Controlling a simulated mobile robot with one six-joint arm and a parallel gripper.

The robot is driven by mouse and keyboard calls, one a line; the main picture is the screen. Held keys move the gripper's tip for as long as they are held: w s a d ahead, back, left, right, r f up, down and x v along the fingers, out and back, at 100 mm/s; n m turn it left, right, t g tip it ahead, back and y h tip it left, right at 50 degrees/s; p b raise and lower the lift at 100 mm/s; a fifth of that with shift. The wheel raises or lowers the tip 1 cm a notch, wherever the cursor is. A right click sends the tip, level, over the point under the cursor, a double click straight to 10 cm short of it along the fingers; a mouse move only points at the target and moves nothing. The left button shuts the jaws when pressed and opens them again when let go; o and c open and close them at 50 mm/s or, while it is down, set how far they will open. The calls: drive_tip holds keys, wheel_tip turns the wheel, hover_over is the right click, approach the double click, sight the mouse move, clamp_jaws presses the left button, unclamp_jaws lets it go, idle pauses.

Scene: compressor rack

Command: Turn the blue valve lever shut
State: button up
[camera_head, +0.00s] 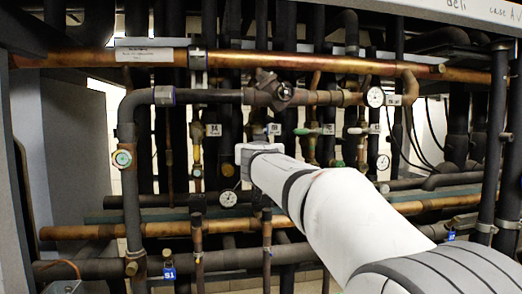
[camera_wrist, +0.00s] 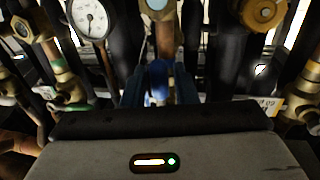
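The blue valve lever (camera_wrist: 158,80) shows end-on and blurred in the middle of the wrist view, in front of a copper pipe (camera_wrist: 165,40). My gripper (camera_wrist: 159,88) reaches up from the bottom of that view. Its two dark fingers stand apart, one on each side of the lever. I see no clear contact between the fingers and the lever. In the head view my white arm reaches into the rack and hides the fingers and the lever.
A round white gauge (camera_wrist: 90,18) and green-handled valves (camera_wrist: 72,106) are left of the fingers. A brass fitting (camera_wrist: 262,10) is at the upper right. A long copper pipe (camera_head: 270,61) crosses above my arm. Dark vertical pipes (camera_head: 131,200) crowd both sides.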

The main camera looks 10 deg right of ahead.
clamp_jaws()
idle(0.3)
